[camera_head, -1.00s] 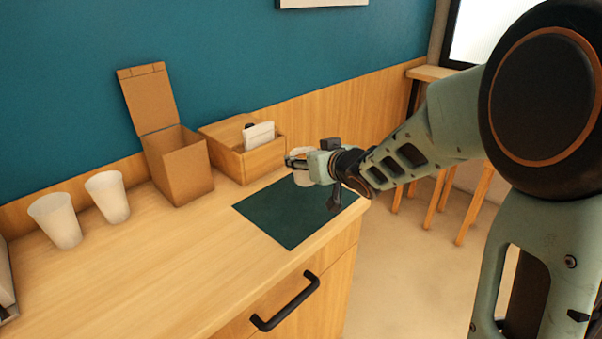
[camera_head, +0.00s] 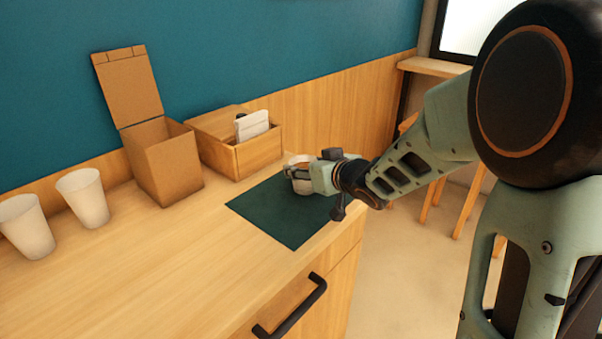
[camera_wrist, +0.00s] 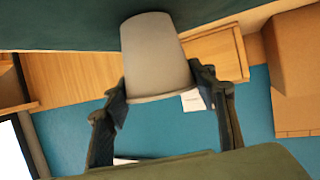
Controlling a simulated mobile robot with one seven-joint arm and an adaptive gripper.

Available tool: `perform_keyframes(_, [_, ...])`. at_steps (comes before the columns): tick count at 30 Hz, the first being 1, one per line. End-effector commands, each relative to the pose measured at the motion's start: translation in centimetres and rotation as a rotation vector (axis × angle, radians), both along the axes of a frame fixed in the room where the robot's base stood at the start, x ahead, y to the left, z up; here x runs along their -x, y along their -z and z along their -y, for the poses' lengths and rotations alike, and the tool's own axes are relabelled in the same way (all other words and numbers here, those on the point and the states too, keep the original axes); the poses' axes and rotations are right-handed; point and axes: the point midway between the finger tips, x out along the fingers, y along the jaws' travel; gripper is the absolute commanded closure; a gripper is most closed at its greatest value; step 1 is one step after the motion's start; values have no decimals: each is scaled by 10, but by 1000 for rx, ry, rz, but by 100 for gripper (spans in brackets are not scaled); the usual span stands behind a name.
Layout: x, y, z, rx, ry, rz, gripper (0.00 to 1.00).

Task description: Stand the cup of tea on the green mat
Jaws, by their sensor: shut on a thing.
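The cup of tea (camera_head: 302,184) is a pale, light grey cup, held upright over the back part of the dark green mat (camera_head: 270,218). My gripper (camera_head: 308,176) is shut on its sides. In the wrist view, which is upside down, the cup (camera_wrist: 157,58) sits between my two fingers (camera_wrist: 160,88), with its narrower base toward the mat (camera_wrist: 60,25). I cannot tell whether the base touches the mat. The tea inside is not visible.
An open cardboard box (camera_head: 165,168) and a wooden box (camera_head: 250,155) with white napkins (camera_head: 252,126) stand along the wall, left of the cup. Two white cups (camera_head: 83,198) stand at the far left. The counter (camera_head: 150,265) in front is clear; its right edge is close to the mat.

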Motion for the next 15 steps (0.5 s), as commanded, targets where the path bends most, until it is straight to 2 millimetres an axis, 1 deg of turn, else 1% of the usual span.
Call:
perform_keyframes(1, [0,4,2,-1,1,3,76])
perform_keyframes(8, [0,2,2,-1,0,3,76])
perform_keyframes(13, [0,7,2,0,0,2,76])
perform_keyframes(14, [0,6,2,0,0,1,44])
perform_keyframes(15, [0,6,2,0,0,1,40])
